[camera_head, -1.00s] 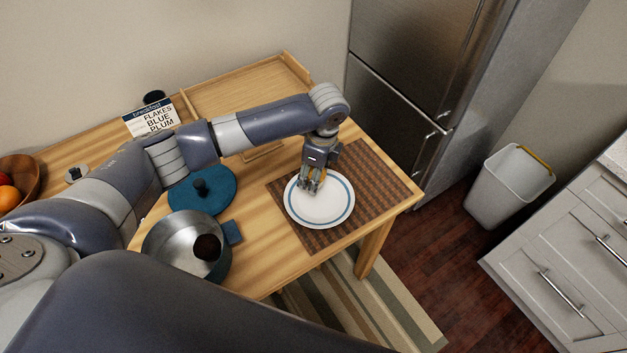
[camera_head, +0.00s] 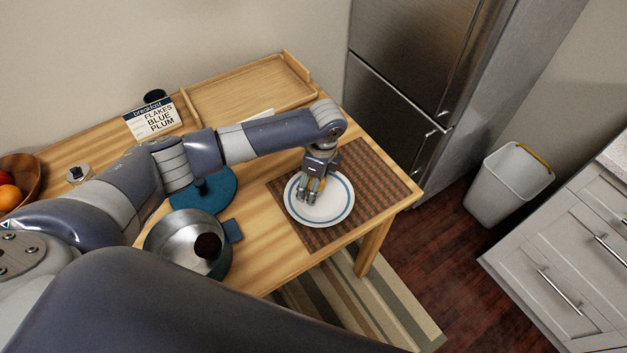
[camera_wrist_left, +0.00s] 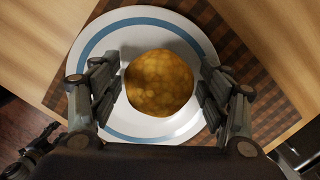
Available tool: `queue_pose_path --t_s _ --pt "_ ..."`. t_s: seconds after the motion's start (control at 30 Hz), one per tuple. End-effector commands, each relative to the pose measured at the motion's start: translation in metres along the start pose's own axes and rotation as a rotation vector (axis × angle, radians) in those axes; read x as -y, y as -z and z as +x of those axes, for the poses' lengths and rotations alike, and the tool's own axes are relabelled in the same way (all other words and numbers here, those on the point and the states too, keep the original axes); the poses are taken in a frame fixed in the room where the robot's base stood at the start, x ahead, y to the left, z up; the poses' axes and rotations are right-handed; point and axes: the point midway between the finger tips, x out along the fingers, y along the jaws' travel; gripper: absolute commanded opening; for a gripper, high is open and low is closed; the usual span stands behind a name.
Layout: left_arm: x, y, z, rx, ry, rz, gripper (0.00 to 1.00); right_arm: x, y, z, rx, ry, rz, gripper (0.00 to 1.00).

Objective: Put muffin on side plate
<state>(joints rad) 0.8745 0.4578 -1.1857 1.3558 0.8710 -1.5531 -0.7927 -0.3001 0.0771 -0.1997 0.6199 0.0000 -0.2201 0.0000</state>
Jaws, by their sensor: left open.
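The muffin (camera_wrist_left: 160,82), golden brown and round-topped, sits on the white side plate with a blue ring (camera_wrist_left: 150,22) in the left wrist view. My left gripper (camera_wrist_left: 162,92) is open, with one finger on each side of the muffin and a gap visible beside it. In the head view my left gripper (camera_head: 313,192) is low over the plate (camera_head: 335,211) and mostly hides the muffin. The plate lies on a brown woven mat (camera_head: 375,170).
A steel pot (camera_head: 165,237) with a dark round thing inside and a blue lid (camera_head: 222,190) stand left of the plate. A menu sign (camera_head: 150,118), wooden tray (camera_head: 250,85) and fruit bowl (camera_head: 32,172) are farther back and left. The table's right corner is close to the mat.

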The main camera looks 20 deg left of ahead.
Motion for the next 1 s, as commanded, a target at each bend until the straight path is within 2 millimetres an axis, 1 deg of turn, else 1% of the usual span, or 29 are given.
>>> queue_pose_path --t_s 0.17,0.27,0.37,0.5,0.7,0.83,1.0 --pt "0.001 -0.001 -0.006 0.0 0.002 0.0 0.7 -0.001 0.0 -0.001 0.0 -0.001 -0.001 0.47" --pt "0.002 0.0 -0.018 -0.001 0.004 -0.001 0.7 -0.002 -0.001 0.001 0.001 -0.002 -0.001 0.47" --pt "0.001 -0.001 -0.038 -0.001 0.004 0.0 0.7 -0.003 -0.001 0.002 0.001 -0.003 -0.002 0.47" --pt "0.001 0.0 -0.069 -0.001 0.005 0.0 0.7 -0.003 -0.001 0.004 0.001 -0.004 -0.002 0.47" --pt "0.001 0.0 -0.106 -0.001 0.003 0.0 0.7 -0.003 -0.002 0.006 0.001 -0.004 -0.002 0.47" --pt "0.001 0.0 -0.119 -0.001 0.002 -0.001 0.7 -0.003 -0.002 0.007 0.001 -0.004 -0.002 0.47" --pt "0.0 -0.001 -0.124 0.0 0.0 -0.001 0.7 -0.003 -0.002 0.007 0.001 -0.004 -0.002 0.47"
